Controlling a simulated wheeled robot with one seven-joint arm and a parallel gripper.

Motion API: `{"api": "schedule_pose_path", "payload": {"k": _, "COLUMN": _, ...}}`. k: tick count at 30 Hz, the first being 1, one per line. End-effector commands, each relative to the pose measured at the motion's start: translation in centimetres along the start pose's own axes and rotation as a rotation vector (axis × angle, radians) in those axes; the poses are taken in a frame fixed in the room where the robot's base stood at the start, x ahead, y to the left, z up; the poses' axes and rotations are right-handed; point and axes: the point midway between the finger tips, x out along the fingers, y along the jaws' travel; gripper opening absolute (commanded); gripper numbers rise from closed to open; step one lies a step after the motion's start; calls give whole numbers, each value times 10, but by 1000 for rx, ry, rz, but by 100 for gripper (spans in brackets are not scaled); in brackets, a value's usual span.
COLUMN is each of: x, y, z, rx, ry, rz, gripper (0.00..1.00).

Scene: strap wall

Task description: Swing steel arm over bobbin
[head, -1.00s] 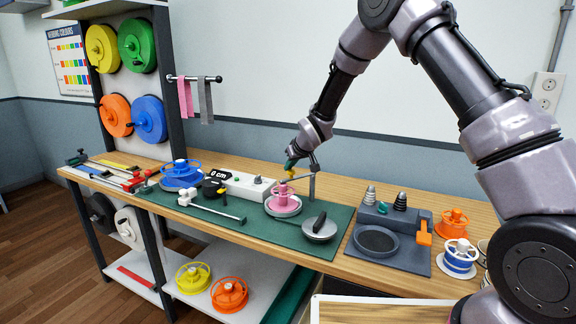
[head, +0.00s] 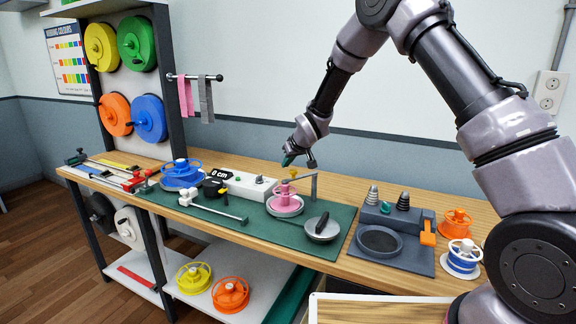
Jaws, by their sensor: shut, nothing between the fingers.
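The pink bobbin (head: 286,200) stands on a round grey plate on the green mat. The steel arm (head: 304,177) reaches left from the top of its grey post (head: 314,188), which stands just right and behind the bobbin. Its end, with a yellow knob (head: 292,172), appears above the bobbin; I cannot tell whether it touches it. My gripper (head: 288,160) is shut and empty, slightly above the yellow knob with a small gap. The finger details are small in this view.
A white box with a display (head: 235,183) stands left of the bobbin. A grey disc with a black handle (head: 321,228) lies to the right on the green mat (head: 262,233). A dark scale-like tray (head: 380,240) and orange and blue-white bobbins (head: 462,257) stand farther right.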

Motion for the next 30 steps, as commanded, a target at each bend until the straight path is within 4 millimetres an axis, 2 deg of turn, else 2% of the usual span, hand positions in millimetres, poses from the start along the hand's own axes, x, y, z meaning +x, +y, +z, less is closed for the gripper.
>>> {"api": "schedule_pose_path", "payload": {"k": 2, "x": 2, "y": 1, "z": -8, "rx": 1, "ry": 2, "rz": 1, "gripper": 0}}
{"api": "schedule_pose_path", "payload": {"k": 9, "x": -53, "y": 10, "z": -9, "rx": 2, "ry": 5, "rz": 2, "gripper": 0}}
{"api": "schedule_pose_path", "payload": {"k": 15, "x": -85, "y": 15, "z": -9, "rx": 2, "ry": 5, "rz": 2, "gripper": 0}}
{"api": "schedule_pose_path", "payload": {"k": 21, "x": -97, "y": 16, "z": -8, "rx": 0, "ry": 4, "rz": 2, "gripper": 0}}
{"api": "schedule_pose_path", "payload": {"k": 30, "x": -98, "y": 16, "z": -9, "rx": 0, "ry": 4, "rz": 2, "gripper": 0}}
